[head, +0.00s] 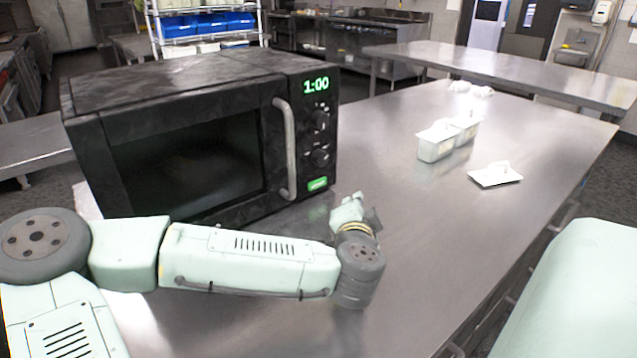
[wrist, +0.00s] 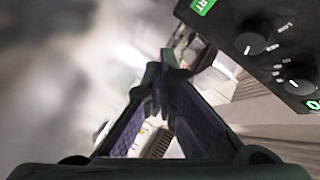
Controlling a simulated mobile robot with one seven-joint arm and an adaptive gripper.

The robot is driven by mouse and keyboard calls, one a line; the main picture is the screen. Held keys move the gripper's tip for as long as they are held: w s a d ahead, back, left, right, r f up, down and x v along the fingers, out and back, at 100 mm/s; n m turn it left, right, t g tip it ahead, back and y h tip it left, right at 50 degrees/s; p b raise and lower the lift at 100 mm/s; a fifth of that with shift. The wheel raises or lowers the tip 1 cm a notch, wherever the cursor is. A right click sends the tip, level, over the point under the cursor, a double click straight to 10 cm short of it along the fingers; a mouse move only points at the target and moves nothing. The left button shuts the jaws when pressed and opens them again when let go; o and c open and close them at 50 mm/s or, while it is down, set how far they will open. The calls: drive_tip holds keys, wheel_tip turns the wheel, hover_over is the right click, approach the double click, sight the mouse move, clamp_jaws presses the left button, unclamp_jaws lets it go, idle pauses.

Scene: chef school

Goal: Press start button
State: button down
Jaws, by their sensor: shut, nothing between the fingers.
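A black microwave (head: 190,150) with a grey door handle stands on the steel counter, its display reading 1:00. Its green start button (head: 318,184) is at the bottom of the control panel, under two dark knobs. In the wrist view the start button (wrist: 202,5) shows at the top, partly cut off by the frame edge. My gripper (head: 350,205) is in front of the panel, a little right of and below the button. In the wrist view its fingers (wrist: 160,75) meet at the tips, with nothing between them, and appear apart from the button.
The steel counter (head: 420,225) is clear to the right of my gripper. Another steel table (head: 510,70) stands behind.

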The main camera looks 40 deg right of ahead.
sight(318, 184)
drive_tip(key=w, duration=0.5)
drive_tip(key=shift+d+f+p, duration=0.1)
drive_tip(key=shift+d+p, duration=0.15)
drive_tip(key=shift+p, duration=0.05)
drive_tip(key=shift+w+d, duration=0.15)
drive_tip(key=shift+w, duration=0.8)
idle(0.3)
drive_tip(key=shift+w, duration=0.45)
